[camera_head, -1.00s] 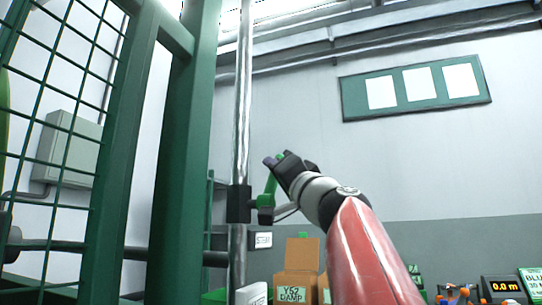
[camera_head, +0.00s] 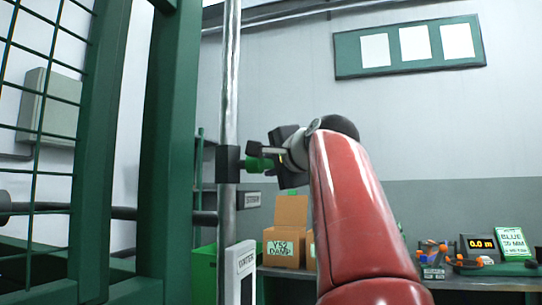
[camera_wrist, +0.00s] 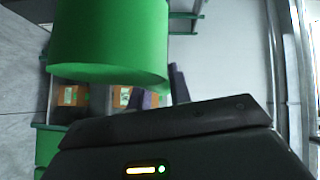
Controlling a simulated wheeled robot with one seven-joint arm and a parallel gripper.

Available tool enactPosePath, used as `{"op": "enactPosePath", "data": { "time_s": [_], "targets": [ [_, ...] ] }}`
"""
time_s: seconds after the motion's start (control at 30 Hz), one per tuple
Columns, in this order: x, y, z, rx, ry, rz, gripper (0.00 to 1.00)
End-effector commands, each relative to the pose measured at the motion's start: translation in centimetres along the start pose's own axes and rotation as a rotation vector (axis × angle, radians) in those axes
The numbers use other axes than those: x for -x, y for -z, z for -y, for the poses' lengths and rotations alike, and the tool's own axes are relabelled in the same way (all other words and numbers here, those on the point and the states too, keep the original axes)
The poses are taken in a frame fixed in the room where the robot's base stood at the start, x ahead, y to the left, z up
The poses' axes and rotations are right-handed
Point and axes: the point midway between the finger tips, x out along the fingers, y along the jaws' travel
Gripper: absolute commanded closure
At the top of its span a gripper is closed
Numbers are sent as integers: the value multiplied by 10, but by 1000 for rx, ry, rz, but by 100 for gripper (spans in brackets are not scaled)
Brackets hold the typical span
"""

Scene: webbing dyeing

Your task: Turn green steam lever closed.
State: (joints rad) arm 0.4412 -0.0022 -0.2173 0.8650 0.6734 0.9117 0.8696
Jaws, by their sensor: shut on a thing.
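The green steam lever (camera_head: 256,164) sits on a black valve block (camera_head: 228,164) clamped to the upright steel pipe. In the head view a short green part shows level between the block and my gripper (camera_head: 279,154); the rest is hidden behind my gripper. My gripper is shut on the lever, just right of the pipe. In the wrist view a large green cylinder (camera_wrist: 110,40), likely part of the lever, fills the upper left, close to the dark gripper body. Purple finger pads show below it; their contact with the lever is hidden.
The steel pipe (camera_head: 229,90) stands just left of my gripper, with a green frame post (camera_head: 168,150) and mesh further left. A cardboard box (camera_head: 284,247) and a bench with a display (camera_head: 481,244) stand behind. Open air lies right of my arm.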

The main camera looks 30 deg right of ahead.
Motion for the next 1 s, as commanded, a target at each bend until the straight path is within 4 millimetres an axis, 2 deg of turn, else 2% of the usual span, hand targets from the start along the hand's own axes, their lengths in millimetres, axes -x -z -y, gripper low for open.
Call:
{"op": "enactPosePath", "data": {
  "time_s": [0.3,0.77,0.8,0.93,1.0],
  "targets": [
    [-2,-2,-9,-66,-68,21,100],
    [-2,-3,-12,-79,-83,27,100],
    [-2,-3,-12,-79,-83,28,79],
    [-2,-3,-12,-78,-81,27,62],
    [-2,-3,-11,-77,-80,26,59]
  ]
}}
